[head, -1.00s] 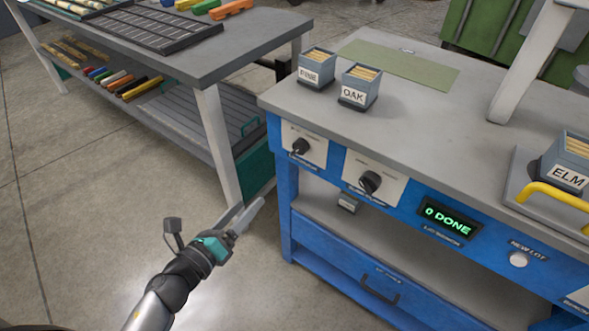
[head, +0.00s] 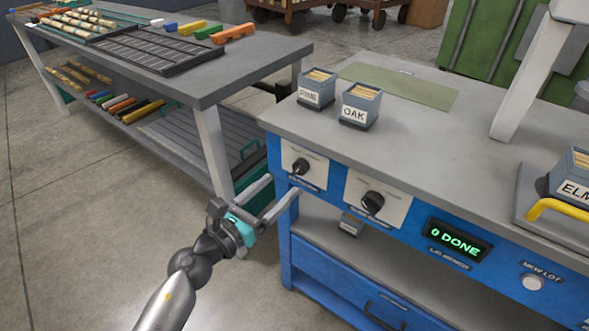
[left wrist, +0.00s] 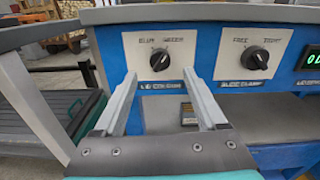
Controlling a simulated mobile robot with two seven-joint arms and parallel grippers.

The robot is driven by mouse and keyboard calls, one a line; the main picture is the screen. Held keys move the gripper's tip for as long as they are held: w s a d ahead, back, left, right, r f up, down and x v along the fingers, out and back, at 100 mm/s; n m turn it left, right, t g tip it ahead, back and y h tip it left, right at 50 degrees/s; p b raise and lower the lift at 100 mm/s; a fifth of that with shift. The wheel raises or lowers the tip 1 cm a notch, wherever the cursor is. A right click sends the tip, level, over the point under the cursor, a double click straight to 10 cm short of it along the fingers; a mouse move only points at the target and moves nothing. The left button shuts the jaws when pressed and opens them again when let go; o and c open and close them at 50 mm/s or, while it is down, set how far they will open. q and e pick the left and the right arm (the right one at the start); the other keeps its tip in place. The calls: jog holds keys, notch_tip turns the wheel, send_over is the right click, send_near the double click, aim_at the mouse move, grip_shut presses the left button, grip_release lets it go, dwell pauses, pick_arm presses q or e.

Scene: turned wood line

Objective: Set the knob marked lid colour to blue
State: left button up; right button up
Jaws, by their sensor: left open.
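The lid colour knob (head: 300,166) is a black knob on a white plate at the left end of the blue bench front. In the left wrist view the same knob (left wrist: 160,61) has marks above it reading blue on the left and green on the right. My right gripper is not in view.
A second black knob (head: 372,202), marked free and tight, sits to the right on its own plate. Further right are a green display (head: 458,240) and a white button (head: 532,282). Labelled boxes (head: 360,106) stand on the bench top. A grey table (head: 225,80) stands left.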

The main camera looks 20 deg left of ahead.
aim_at(295, 172)
pick_arm(q)
jog(key=shift+x, duration=3.4)
jog(key=shift+f, duration=0.1)
jog(key=shift+c, duration=0.3)
grip_shut()
